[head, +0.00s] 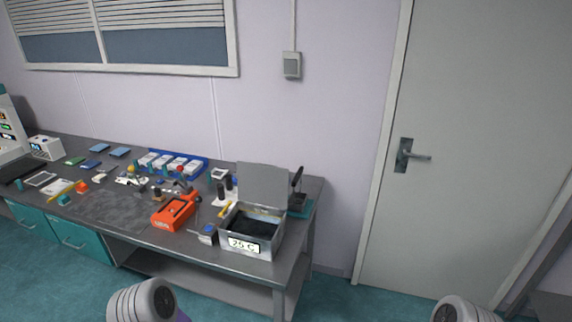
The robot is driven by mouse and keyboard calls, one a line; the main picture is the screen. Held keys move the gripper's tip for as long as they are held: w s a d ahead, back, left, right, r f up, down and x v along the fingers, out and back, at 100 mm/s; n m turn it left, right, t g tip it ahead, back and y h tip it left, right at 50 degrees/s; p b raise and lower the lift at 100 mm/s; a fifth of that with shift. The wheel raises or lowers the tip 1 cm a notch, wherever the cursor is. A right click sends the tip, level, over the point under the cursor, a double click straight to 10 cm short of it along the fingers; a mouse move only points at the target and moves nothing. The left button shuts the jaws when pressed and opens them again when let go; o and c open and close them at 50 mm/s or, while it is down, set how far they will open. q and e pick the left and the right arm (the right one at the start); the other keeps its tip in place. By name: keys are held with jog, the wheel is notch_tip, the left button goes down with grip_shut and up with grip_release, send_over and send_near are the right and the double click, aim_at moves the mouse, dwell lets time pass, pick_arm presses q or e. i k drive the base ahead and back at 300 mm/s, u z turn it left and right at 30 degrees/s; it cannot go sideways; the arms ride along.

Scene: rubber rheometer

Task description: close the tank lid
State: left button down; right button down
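The tank (252,248) is a metal box labelled "25 C" at the right end of the bench, with a dark interior. Its grey lid (263,186) stands open, raised upright at the tank's back edge. Parts of my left arm show at the bottom left and of my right arm at the bottom right. Both are well short of the tank, and neither gripper's fingers can be seen.
An orange device (173,212) stands left of the tank, with a small blue-topped item (208,234) between them. A blue tray (172,164) with white boxes lies behind. A dark device (298,200) stands behind the tank's right side. The floor in front is clear.

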aim_at(259, 184)
jog(key=z, duration=1.45)
jog(key=i, duration=1.25)
jog(key=u, duration=2.7)
jog(key=i, duration=0.4)
jog(key=u, duration=0.05)
